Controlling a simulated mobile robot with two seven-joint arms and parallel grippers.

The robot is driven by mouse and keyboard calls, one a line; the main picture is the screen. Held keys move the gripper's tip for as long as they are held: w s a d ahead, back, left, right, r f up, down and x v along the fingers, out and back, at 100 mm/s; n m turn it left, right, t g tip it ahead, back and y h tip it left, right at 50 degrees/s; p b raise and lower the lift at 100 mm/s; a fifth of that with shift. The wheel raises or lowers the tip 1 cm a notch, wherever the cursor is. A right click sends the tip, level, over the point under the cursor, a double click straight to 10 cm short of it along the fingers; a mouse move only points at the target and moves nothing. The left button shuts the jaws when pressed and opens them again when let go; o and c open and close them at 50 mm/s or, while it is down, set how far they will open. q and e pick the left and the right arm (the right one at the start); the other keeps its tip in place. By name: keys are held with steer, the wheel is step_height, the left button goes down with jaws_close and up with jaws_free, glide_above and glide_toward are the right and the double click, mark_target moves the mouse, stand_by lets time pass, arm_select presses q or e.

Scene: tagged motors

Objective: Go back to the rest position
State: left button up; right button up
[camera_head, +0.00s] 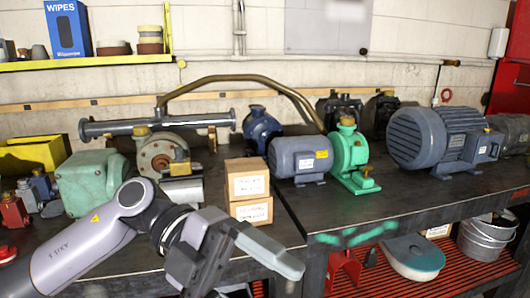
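My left arm comes in from the lower left, in front of the bench. Its gripper (268,252) points right, near the front edge of the bench and below the stacked cardboard boxes. I see a long grey finger side-on; whether the fingers are apart is hidden. I see nothing held. My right gripper is out of view. A blue-grey motor (290,160) with a yellow tag sits mid-bench behind the boxes.
Two small cardboard boxes (247,184) are stacked near the gripper. A green pump (349,155) stands right of the smaller motor. A green housing (90,183) and a cream pump (160,155) are behind my arm. The bench's front right (420,195) is clear. Metal buckets (484,240) stand below.

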arm_select(q)
steer(key=w+n+t+h, duration=0.6)
steer(key=n+t+h, duration=0.5)
steer(key=n+h, duration=0.1)
steer(key=w+a+f+n+t+y+p, duration=0.1)
steer(key=w+a+f+n+t+y, duration=0.1)
steer(key=a+f+n+t+y, duration=0.35)
steer(key=w+a+f+n+t+y, duration=0.25)
steer(key=f+n+t+y, duration=0.3)
steer(key=n+t, duration=0.4)
steer(key=s+a+f+n+g+y, duration=0.1)
steer(key=a+f+n+y, duration=0.25)
steer(key=f, duration=0.35)
steer(key=s+a+f+n+g+y, duration=0.1)
steer(key=s+a+f+n+y, duration=0.1)
steer(key=f+n+y, duration=0.3)
steer(key=s+a+f+g+y, duration=0.1)
steer(key=s+a+f+g, duration=0.2)
steer(key=s+f, duration=0.3)
steer(key=s+a+f+g+y, duration=0.2)
steer(key=s+f, duration=0.4)
steer(key=f, duration=0.4)
steer(key=shift+s+a+g+p, duration=0.25)
steer(key=shift+a+g+p, duration=0.15)
steer(key=shift+a+g, duration=0.15)
